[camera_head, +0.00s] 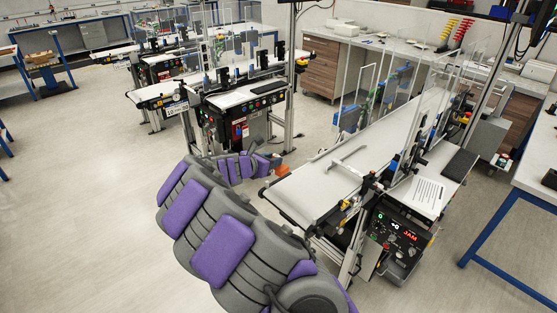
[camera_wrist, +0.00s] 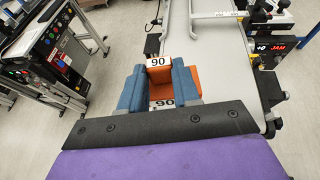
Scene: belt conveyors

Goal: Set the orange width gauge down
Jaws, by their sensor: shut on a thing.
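The orange width gauge (camera_wrist: 158,75) is a block-like piece with white labels reading 90. My gripper (camera_wrist: 158,88) is shut on it, with one blue finger on each side. In the wrist view the gauge is just left of the white conveyor belt (camera_wrist: 215,65). In the head view my gripper (camera_head: 270,160) is near the left end of the right-hand belt (camera_head: 318,185), and a bit of the orange gauge (camera_head: 284,170) shows past the fingers. I cannot tell the gauge's height above the belt or floor.
A pale bar-shaped frame (camera_head: 345,160) stands across the right-hand belt. That conveyor's control panel (camera_head: 395,232) shows JAM in red. Another conveyor (camera_head: 245,95) stands behind my arm. A blue-legged table (camera_head: 535,165) is at the right. Open floor (camera_head: 80,190) lies to the left.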

